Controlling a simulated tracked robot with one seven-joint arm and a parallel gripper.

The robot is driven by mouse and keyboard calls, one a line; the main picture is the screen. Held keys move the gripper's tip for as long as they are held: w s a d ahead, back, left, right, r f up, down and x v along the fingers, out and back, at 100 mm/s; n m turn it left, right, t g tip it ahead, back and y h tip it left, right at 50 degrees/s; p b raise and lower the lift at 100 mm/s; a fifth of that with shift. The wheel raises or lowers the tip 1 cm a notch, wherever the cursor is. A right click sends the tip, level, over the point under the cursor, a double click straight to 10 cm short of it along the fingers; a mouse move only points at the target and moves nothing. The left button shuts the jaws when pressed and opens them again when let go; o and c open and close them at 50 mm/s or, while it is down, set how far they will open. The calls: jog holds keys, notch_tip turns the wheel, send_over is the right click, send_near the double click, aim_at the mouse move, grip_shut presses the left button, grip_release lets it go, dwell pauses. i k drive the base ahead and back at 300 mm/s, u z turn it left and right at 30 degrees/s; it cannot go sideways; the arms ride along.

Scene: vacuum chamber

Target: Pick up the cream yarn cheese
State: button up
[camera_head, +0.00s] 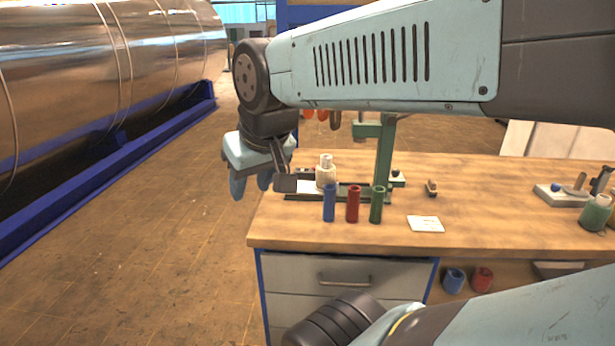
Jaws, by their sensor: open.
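The cream yarn cheese (326,176) stands upright on the wooden workbench (460,226), near its left end, with a narrower white top. It is behind the blue tube and just right of a dark block. My gripper (252,184) hangs at the left end of the bench, left of the cheese and apart from it. It points downward, with its jaws open and nothing seen between them. The wrist hides part of the bench's left edge.
A blue tube (329,203), a red tube (353,204) and a green tube (377,205) stand in front of the cheese. A green post (384,155) rises behind them. A white card (425,224) lies to the right. Floor is clear left of the bench.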

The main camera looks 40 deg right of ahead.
aim_at(324, 177)
jog(key=z, duration=0.1)
jog(key=k, duration=0.95)
jog(key=z, duration=0.75)
jog(key=i, duration=1)
jog(key=u, duration=0.05)
